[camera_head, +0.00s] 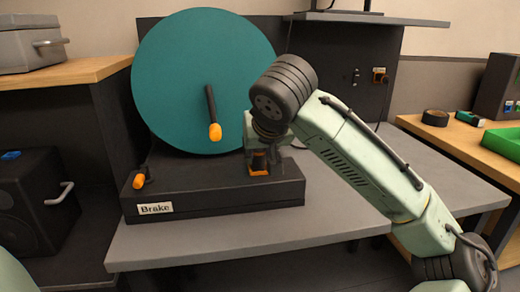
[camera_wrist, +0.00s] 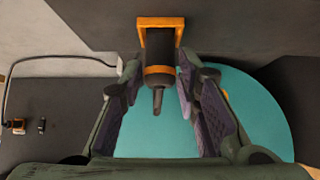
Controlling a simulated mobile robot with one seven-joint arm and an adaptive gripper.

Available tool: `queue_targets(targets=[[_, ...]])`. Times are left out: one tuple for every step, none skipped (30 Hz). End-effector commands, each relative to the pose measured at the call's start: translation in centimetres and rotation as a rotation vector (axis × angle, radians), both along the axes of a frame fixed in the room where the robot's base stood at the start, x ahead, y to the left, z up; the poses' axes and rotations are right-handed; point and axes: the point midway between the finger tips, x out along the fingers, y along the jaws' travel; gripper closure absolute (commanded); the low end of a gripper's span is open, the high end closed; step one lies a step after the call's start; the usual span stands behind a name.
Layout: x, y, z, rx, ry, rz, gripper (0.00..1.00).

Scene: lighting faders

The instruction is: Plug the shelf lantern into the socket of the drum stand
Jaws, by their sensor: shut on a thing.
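My gripper (camera_wrist: 160,88) is shut on a dark plug-like piece (camera_wrist: 158,77) with an orange collar and a narrow tail toward the wrist camera. Its far end meets an orange square frame (camera_wrist: 178,22) on the drum stand's black base; I cannot tell whether it is fully seated. In the head view my gripper (camera_head: 260,158) is low over the right part of the base (camera_head: 215,192). The stand carries a large teal drum (camera_head: 185,65), also in the wrist view (camera_wrist: 255,105). The lantern is not clearly visible; only a dark foot shows on the upper shelf (camera_head: 415,20).
An orange-handled brake lever (camera_head: 139,181) and an orange-tipped crank (camera_head: 214,130) stand left of my gripper. An orange-framed fitting (camera_head: 379,75) is on the back panel. A green tray (camera_head: 505,140) and a tape roll (camera_head: 435,117) lie on the right table. The front bench strip is clear.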

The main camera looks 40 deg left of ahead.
Motion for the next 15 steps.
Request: queue_targets(targets=[[-0.13,-0.04,-0.56,-0.013,0.008,0.003,1.0],[-0.14,-0.04,-0.58,-0.013,0.008,0.003,0.7],[-0.12,-0.05,-0.58,-0.014,0.007,0.002,0.67],[-0.12,-0.05,-0.55,-0.012,0.007,0.003,0.65],[-0.12,-0.04,-0.52,-0.011,0.007,0.002,0.63],[-0.11,-0.03,-0.47,-0.01,0.006,0.002,0.61],[-0.11,-0.03,-0.44,-0.01,0.006,0.002,0.59],[-0.1,-0.04,-0.42,-0.01,0.006,0.002,0.57],[-0.09,-0.03,-0.39,-0.009,0.005,0.002,0.54],[-0.09,-0.03,-0.36,-0.009,0.005,0.002,0.52],[-0.09,-0.02,-0.34,-0.008,0.005,0.001,0.5],[-0.08,-0.03,-0.32,-0.008,0.005,0.001,0.47],[-0.07,-0.02,-0.3,-0.007,0.004,0.001,0.47],[-0.07,-0.02,-0.29,-0.007,0.004,0.001,0.47],[-0.07,-0.02,-0.28,-0.007,0.004,0.001,0.47]])
